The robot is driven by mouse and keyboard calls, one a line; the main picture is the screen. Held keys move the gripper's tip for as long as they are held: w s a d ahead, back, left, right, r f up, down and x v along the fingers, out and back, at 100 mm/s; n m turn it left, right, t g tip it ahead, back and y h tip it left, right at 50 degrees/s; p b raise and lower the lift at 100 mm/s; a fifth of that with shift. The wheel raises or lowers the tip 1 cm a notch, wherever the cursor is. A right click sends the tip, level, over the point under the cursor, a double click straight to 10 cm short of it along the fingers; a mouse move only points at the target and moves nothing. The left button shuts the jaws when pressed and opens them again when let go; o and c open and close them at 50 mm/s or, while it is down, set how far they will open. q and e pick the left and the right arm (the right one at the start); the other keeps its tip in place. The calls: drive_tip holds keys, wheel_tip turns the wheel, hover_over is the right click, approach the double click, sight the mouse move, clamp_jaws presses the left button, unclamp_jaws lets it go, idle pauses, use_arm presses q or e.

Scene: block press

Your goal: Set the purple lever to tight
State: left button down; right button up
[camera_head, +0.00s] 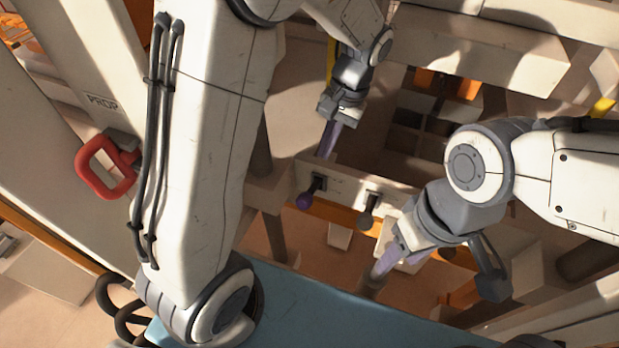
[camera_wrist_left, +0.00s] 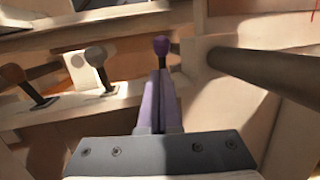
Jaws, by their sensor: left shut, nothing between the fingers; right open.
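The purple lever (camera_head: 304,201) is a short dark stem with a round purple knob, on the front of a pale beam in the head view. In the left wrist view its purple knob (camera_wrist_left: 161,46) stands just beyond the fingertips, and part of its stem shows. My left gripper (camera_head: 326,154) is shut with nothing between its purple fingers, above the lever in the head view. It also shows shut in the left wrist view (camera_wrist_left: 160,78). I cannot tell whether it touches the lever. My right gripper (camera_head: 375,274) is open and empty, lower right of the levers. No tight marking is readable.
A grey-knobbed lever (camera_head: 366,221) sits right of the purple one. A brown-knobbed lever (camera_wrist_left: 13,74) shows in the left wrist view. A dark round bar (camera_wrist_left: 265,72) lies close on the right there. A red handle (camera_head: 105,168) is on the panel marked PROP.

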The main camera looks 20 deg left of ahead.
sight(306, 197)
use_arm(q)
drive_tip(key=shift+w+a, duration=0.1)
drive_tip(key=shift+a, duration=0.05)
drive_tip(key=shift+f, duration=0.2)
drive_tip(key=p+x, duration=0.3)
drive_tip(key=x, duration=0.9)
drive_tip(key=shift+a+f, duration=0.15)
drive_tip(key=shift+f, duration=0.1)
drive_tip(key=shift+a+f, duration=0.1)
drive_tip(key=shift+f, duration=0.5)
